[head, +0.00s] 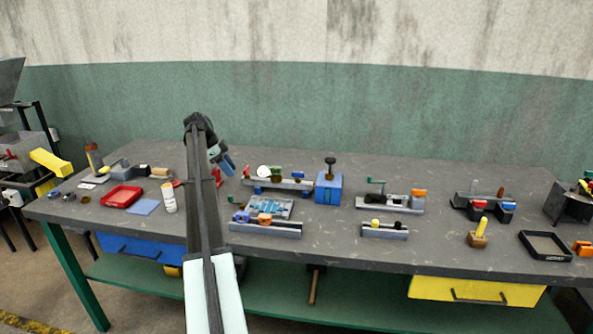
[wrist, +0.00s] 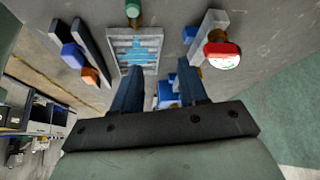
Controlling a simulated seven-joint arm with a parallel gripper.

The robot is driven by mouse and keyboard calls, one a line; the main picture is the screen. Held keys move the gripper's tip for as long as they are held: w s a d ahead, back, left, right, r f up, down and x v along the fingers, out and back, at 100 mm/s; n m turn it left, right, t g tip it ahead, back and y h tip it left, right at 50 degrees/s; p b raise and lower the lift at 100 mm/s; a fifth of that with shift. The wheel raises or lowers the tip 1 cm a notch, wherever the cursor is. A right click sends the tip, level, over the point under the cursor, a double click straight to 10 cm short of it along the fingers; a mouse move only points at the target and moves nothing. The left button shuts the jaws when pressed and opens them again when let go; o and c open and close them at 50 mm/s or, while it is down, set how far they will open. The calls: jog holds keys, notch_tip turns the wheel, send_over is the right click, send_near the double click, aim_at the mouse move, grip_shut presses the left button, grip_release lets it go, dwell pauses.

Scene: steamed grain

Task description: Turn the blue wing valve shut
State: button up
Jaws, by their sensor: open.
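My gripper (head: 222,160) is above the left-middle of the bench, its two dark blue fingers pointing down and to the right. In the wrist view the fingers (wrist: 158,88) stand apart with nothing gripped between them. Blue parts (head: 242,216) show on the grey front rail beside orange ones; they also show in the wrist view (wrist: 72,55) at left. Another small blue part (head: 298,178) is on the gauge fixture behind. I cannot tell which blue part is the wing valve, or its turn position. My gripper appears apart from both fixtures.
The gauge fixture has a round gauge (head: 264,171), seen with a red rim in the wrist view (wrist: 222,56). A blue block (head: 328,188) stands right. A white bottle (head: 169,197) and red tray (head: 122,197) are left.

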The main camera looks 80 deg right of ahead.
aim_at(298, 172)
jog(key=s+d+r+m+y, duration=0.1)
jog(key=s+d+r, duration=0.2)
jog(key=s, duration=0.3)
jog(key=s+d+r+m+t, duration=0.1)
jog(key=s+d+r, duration=0.25)
jog(key=s, duration=0.25)
jog(key=s+d+r+m+y, duration=0.1)
jog(key=s+d+r, duration=0.1)
jog(key=s+d, duration=0.35)
jog(key=x, duration=0.9)
jog(key=a+x, duration=0.1)
jog(key=x, duration=0.4)
jog(key=shift+s+r, duration=0.15)
jog(key=shift+s, duration=0.25)
jog(key=shift+c, duration=0.4)
grip_shut()
